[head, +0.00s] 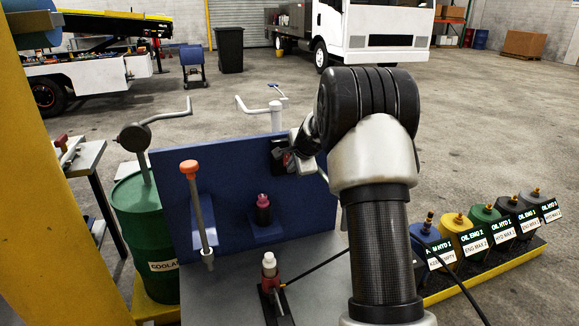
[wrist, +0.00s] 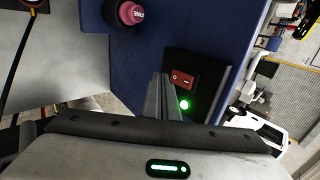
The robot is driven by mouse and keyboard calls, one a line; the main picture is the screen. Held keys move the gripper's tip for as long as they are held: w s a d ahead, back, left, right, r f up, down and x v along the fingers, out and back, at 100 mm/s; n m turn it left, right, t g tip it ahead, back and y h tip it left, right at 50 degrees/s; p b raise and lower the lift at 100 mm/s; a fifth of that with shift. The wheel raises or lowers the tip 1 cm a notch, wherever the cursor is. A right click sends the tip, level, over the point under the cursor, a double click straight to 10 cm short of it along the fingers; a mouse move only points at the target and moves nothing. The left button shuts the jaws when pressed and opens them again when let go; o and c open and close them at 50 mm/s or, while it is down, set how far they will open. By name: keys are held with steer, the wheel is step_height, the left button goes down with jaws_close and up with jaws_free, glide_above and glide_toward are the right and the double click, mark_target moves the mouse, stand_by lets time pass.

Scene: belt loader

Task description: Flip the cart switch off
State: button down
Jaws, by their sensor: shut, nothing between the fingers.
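The cart switch (wrist: 183,79) is a red rocker on a black plate, fixed to the blue cart panel (wrist: 215,40). A green light (wrist: 184,104) glows just below it in the wrist view. My gripper (wrist: 161,77) is shut and empty, its fingertips close to the left side of the rocker in the wrist view. I cannot tell whether they touch it. In the head view, my gripper (head: 291,160) is at the right part of the blue panel (head: 225,165), in front of the dark switch plate (head: 277,150), and partly hides it.
A bottle with a pink cap (head: 263,208) stands on a small panel shelf. Several oil containers (head: 470,235) line the right. A green drum (head: 140,235) is at left.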

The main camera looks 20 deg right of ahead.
mark_target(287, 159)
steer(key=shift+w+f, duration=0.1)
steer(key=shift+w, duration=1.1)
steer(key=shift+w, duration=0.1)
steer(key=shift+w+f, duration=0.1)
steer(key=shift+f, duration=0.05)
